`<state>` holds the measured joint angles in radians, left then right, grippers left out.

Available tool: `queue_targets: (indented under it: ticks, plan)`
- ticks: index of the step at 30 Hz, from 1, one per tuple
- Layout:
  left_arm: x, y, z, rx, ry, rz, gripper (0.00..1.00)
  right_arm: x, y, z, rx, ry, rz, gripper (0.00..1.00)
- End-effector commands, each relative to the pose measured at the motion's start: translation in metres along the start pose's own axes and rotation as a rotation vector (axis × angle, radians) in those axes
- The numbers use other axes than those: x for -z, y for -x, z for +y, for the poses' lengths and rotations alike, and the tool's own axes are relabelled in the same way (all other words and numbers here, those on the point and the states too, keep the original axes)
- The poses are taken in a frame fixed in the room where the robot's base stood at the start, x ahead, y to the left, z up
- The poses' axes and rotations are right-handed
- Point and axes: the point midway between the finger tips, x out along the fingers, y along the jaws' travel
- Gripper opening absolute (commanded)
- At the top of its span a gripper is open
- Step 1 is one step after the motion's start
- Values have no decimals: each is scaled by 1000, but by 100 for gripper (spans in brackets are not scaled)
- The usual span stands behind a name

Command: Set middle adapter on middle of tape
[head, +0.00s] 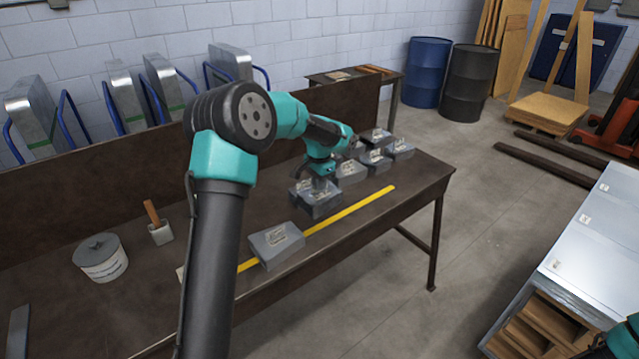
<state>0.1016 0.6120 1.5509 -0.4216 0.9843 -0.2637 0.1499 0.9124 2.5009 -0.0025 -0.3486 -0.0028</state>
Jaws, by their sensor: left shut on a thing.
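A yellow tape strip (352,209) runs along the brown workbench (210,268). One grey box-shaped adapter (277,244) with a label lies over the tape toward its near left end. My left gripper (322,181) points down and is shut on another grey adapter (320,206), just behind the middle stretch of the tape. I cannot tell whether this adapter touches the bench. My arm covers part of the tape's left end. My right gripper is not in view; only a teal bit of that arm shows at the bottom right corner.
Several more grey adapters (374,158) sit close behind and right of the held one. A metal-topped unit (595,235) is at right. The bench's front strip is clear.

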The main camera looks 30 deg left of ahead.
Motion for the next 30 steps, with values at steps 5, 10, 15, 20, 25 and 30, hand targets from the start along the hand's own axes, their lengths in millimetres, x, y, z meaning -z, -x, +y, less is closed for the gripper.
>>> queue_targets:
  ticks: [5, 10, 15, 20, 25, 30]
  plan:
    - [0, -8, 0, 0, -1, -1, 0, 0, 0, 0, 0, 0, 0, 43]
    - [0, -22, 0, -1, -1, -2, 0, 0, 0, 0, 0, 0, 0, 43]
    - [0, -38, 0, -1, 0, -1, 0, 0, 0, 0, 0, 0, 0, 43]
    - [0, -53, 0, -2, 0, -2, 0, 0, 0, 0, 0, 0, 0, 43]
    - [0, -68, 0, -1, -1, -1, 0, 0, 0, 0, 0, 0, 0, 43]
    - [0, -83, 0, -1, -1, -2, 0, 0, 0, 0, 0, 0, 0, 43]
